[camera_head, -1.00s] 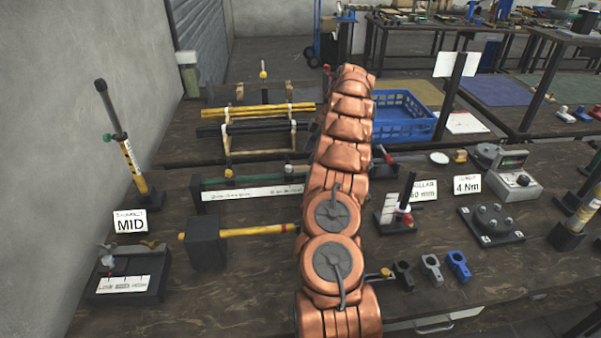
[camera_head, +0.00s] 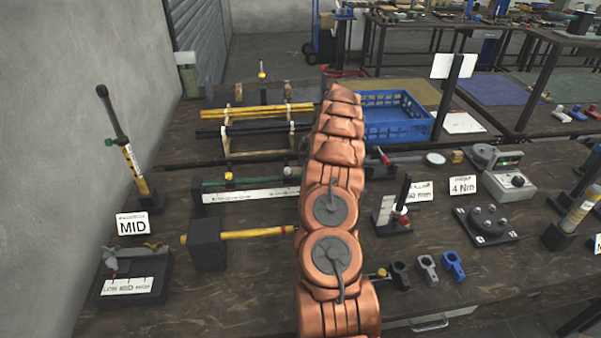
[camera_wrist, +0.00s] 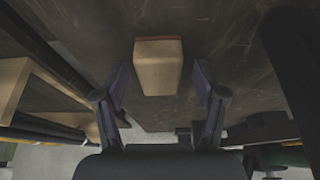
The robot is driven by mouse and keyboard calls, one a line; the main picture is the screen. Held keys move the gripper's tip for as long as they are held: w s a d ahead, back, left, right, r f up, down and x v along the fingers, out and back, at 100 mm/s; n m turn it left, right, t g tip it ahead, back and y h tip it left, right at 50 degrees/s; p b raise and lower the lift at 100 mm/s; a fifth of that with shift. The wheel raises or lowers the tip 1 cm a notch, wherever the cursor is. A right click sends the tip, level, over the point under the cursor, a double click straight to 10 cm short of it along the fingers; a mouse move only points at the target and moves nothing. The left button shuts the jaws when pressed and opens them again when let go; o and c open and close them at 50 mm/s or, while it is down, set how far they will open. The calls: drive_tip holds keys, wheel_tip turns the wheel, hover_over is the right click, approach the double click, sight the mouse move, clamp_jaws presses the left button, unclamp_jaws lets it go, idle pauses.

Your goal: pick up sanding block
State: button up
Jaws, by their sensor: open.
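The sanding block (camera_wrist: 158,70) is a pale wooden block with a reddish strip along its far edge. In the wrist view it lies on the dark tabletop at upper centre. My gripper (camera_wrist: 161,84) is open, with one dark finger on each side of the block and a visible gap to both. Nothing is held. In the head view my copper arm reaches away over the table and hides my gripper; I cannot make out this block there.
In the wrist view a pale wooden piece (camera_wrist: 12,88) stands at the left and dark bars run along the lower left. In the head view a blue crate (camera_head: 398,136) is right of my arm, and a rack with yellow rods (camera_head: 258,111) is left of it.

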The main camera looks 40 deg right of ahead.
sight(302, 169)
drive_tip(key=c, duration=1.2)
drive_tip(key=shift+c, duration=0.2)
drive_tip(key=shift+r, duration=0.1)
wheel_tip(302, 169, up, 9)
drive_tip(key=b, duration=0.2)
drive_tip(key=shift+d+b, duration=0.1)
drive_tip(key=shift+b, duration=0.3)
drive_tip(key=shift+r, duration=0.4)
drive_tip(key=o, duration=0.5)
drive_tip(key=c, duration=0.4)
drive_tip(key=shift+r, duration=0.15)
